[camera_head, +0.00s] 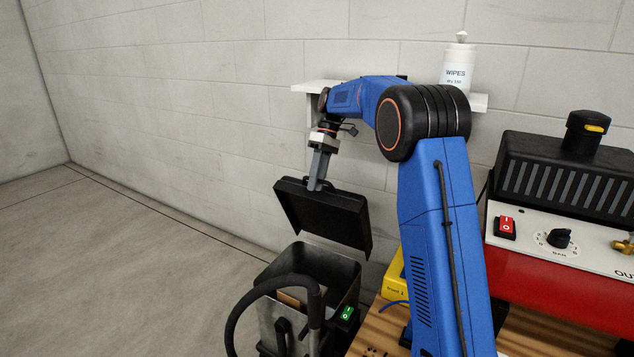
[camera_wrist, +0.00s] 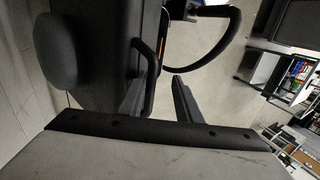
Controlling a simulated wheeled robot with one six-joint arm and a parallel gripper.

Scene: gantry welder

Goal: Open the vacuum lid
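The black vacuum lid (camera_head: 325,215) is raised and tilted above the open grey metal vacuum body (camera_head: 325,265). My gripper (camera_head: 317,186) is at the lid's upper edge in the head view. In the wrist view my gripper (camera_wrist: 158,80) has its two fingers apart. A dark handle bar (camera_wrist: 150,68) shows between them, close to the left finger. The dark lid (camera_wrist: 95,60) fills the upper left of the wrist view. I cannot tell whether a finger touches the handle.
A black hose (camera_head: 250,300) arches at the vacuum's front, with a green switch (camera_head: 346,313) beside it. A red machine (camera_head: 560,290) stands right on a wooden bench (camera_head: 380,332). A wipes bottle (camera_head: 457,67) stands on a wall shelf (camera_head: 480,102). Floor at left is clear.

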